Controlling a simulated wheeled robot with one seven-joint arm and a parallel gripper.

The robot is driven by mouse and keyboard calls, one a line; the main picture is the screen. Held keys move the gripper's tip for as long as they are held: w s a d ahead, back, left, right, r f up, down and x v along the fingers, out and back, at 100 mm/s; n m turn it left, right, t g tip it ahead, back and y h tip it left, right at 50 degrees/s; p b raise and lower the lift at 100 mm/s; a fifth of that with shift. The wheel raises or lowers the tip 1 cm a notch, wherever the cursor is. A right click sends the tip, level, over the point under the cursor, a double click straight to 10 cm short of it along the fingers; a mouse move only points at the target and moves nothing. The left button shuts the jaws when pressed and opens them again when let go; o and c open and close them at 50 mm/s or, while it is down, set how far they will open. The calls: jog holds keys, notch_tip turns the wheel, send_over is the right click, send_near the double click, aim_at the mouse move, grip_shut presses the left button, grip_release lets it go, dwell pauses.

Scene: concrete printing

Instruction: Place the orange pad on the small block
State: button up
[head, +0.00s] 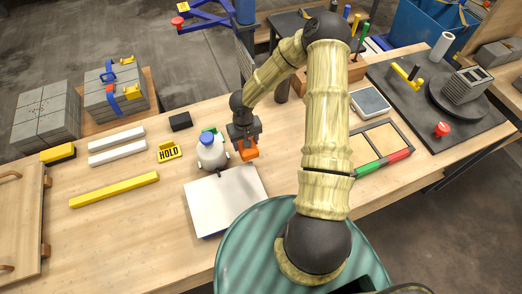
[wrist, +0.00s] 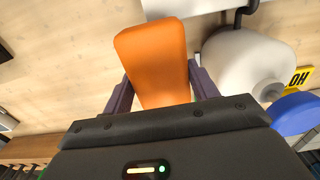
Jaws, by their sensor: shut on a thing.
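A small black block (head: 180,121) lies on the table to the left, beyond the HOLD sign. I cannot tell which one the task means.
A yellow HOLD sign (head: 169,152) and a yellow bar (head: 115,190) are left.

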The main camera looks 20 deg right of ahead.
jog(key=d+r+b, duration=0.2)
jog(key=d, duration=0.7)
jog(key=shift+s+d+b, duration=0.3)
jog(key=shift+s+b, duration=0.1)
jog(key=shift+s, duration=0.05)
jog(key=shift+f+b, duration=0.4)
jog(key=shift+f, duration=2.55)
